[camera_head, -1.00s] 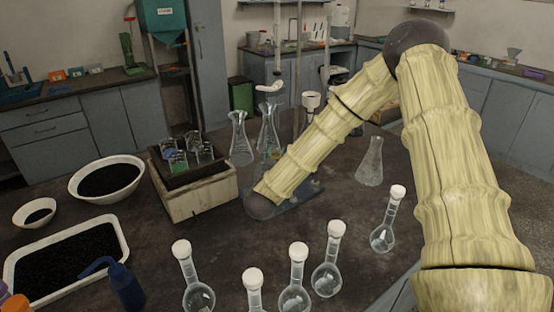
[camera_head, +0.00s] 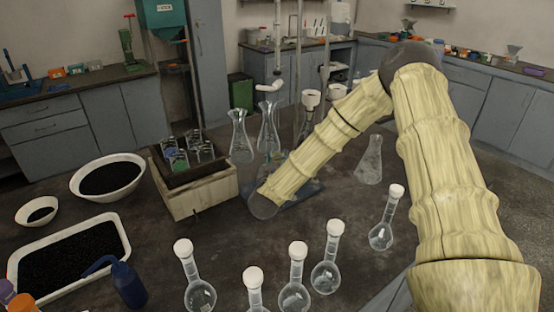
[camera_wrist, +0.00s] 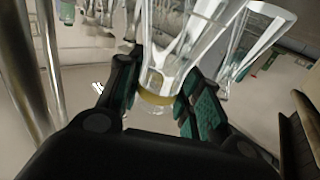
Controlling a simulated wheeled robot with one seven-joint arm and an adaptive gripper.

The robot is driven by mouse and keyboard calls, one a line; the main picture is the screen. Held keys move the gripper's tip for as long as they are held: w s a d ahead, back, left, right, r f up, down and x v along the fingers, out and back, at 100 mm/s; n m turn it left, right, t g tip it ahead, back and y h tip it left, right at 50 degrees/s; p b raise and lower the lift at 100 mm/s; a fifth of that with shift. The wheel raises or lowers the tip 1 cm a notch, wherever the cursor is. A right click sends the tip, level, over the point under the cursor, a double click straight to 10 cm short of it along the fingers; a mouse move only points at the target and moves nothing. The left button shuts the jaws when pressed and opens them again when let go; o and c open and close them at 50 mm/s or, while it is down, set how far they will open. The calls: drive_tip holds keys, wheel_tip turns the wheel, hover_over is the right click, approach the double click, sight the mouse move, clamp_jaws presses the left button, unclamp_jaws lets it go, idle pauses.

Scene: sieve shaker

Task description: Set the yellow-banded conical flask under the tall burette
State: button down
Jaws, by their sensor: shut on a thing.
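The yellow-banded conical flask (camera_wrist: 155,97) is clear glass and sits between the two fingers of my gripper (camera_wrist: 160,84) in the wrist view. The gripper is shut on it around the band. In the head view my arm hides the gripper, and I cannot make out the yellow band there. The tall burette (camera_head: 277,45) is a thin upright tube at the back of the bench, beside another upright tube (camera_head: 299,50). A conical flask (camera_head: 268,128) shows below the tall burette. The lower ends and stand bases are partly hidden by my arm.
Another conical flask (camera_head: 240,137) stands close on the left, and one (camera_head: 369,162) on the right. A wooden box (camera_head: 198,198) holds beakers. Several white-capped volumetric flasks (camera_head: 327,270) line the front. Metal rods (camera_wrist: 30,70) rise close left of my gripper.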

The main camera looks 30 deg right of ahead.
drive_tip(key=c, duration=0.9)
unclamp_jaws()
drive_tip(key=shift+c, duration=0.2)
drive_tip(key=b+v, duration=0.2)
drive_tip(key=v, duration=1)
